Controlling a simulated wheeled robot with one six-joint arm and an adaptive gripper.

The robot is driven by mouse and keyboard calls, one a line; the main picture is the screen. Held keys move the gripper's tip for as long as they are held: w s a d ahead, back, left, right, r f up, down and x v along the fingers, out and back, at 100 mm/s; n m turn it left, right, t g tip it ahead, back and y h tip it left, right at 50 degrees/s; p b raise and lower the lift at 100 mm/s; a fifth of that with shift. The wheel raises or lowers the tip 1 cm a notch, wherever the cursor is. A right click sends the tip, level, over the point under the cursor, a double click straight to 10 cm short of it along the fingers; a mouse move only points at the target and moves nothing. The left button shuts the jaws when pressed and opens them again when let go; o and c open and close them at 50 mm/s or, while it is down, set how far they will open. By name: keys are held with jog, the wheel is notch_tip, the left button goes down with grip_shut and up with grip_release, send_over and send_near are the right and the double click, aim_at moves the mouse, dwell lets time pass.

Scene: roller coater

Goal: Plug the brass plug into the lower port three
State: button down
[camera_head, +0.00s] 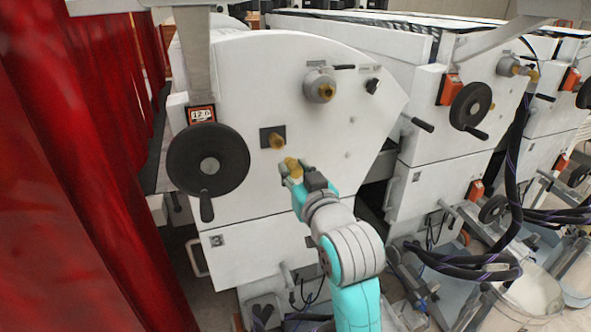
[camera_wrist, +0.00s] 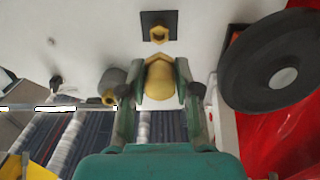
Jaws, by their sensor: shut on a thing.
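The brass plug (camera_head: 292,163) is held between the fingers of my gripper (camera_head: 294,176), in front of the white machine's side panel. In the wrist view the brass plug (camera_wrist: 161,82) sits between both green fingers of my gripper (camera_wrist: 162,92). A lower brass port (camera_head: 277,140) on a dark square plate is just above and left of the plug in the head view. In the wrist view this port (camera_wrist: 159,34) is above the plug, with a visible gap between them in the picture. No label on the port is readable.
A black handwheel (camera_head: 208,160) with a handle is left of the port. An upper brass fitting (camera_head: 322,88) with a grey collar is on the same panel. A red curtain (camera_head: 85,150) hangs at the left. Similar machines with hoses (camera_head: 510,150) stand at the right.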

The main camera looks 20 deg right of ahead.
jog(key=w, duration=0.6)
dwell(0.4)
jog(key=shift+w, duration=1.35)
dwell(1.4)
jog(key=c, duration=0.7)
grip_release()
jog(key=shift+c, duration=0.2)
jog(key=shift+s, duration=0.1)
jog(key=s, duration=1.1)
jog(key=shift+s, duration=0.4)
